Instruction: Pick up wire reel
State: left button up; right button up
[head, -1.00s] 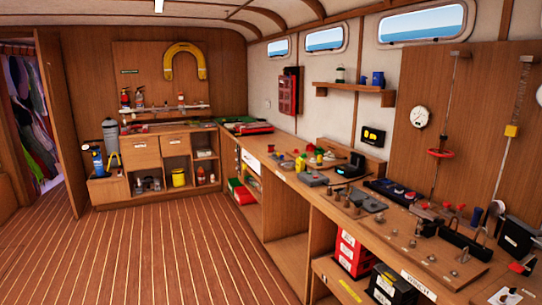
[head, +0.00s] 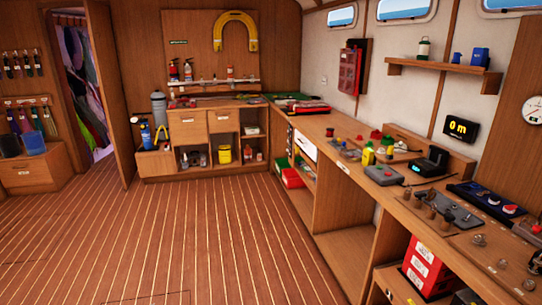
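I cannot make out a wire reel for certain in the head view. Small items lie on the long wooden workbench (head: 345,205) along the right wall, among them a yellow bottle-like item (head: 368,155) and several small red items, too small to tell apart. A yellow container (head: 224,155) sits in a cubby of the back cabinet (head: 187,128). Neither of my grippers is in view.
The plank floor (head: 220,230) is clear in the middle. The workbench bounds it on the right, with red boxes (head: 425,265) beneath. A grey cylinder (head: 159,110) stands by the open doorway at left. A low wooden cabinet (head: 38,172) stands at far left.

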aim_at(330, 131)
jog(key=i+u, duration=0.35)
jog(key=i, duration=1.05)
jog(key=i+z, duration=0.1)
jog(key=i, duration=0.35)
jog(key=i+j+z, duration=0.15)
jog(key=i, duration=0.35)
jog(key=i+j+z, duration=0.1)
jog(key=i, duration=0.35)
jog(key=i+j+z, duration=0.15)
jog(key=i+z, duration=0.15)
jog(key=z, duration=0.15)
jog(key=i+j+z, duration=0.25)
jog(key=z, duration=0.2)
jog(key=i+j+z, duration=0.3)
jog(key=z, duration=0.15)
jog(key=i+j+z, duration=0.2)
jog(key=j+z, duration=0.25)
jog(key=i+j+z, duration=0.1)
jog(key=j+z, duration=0.85)
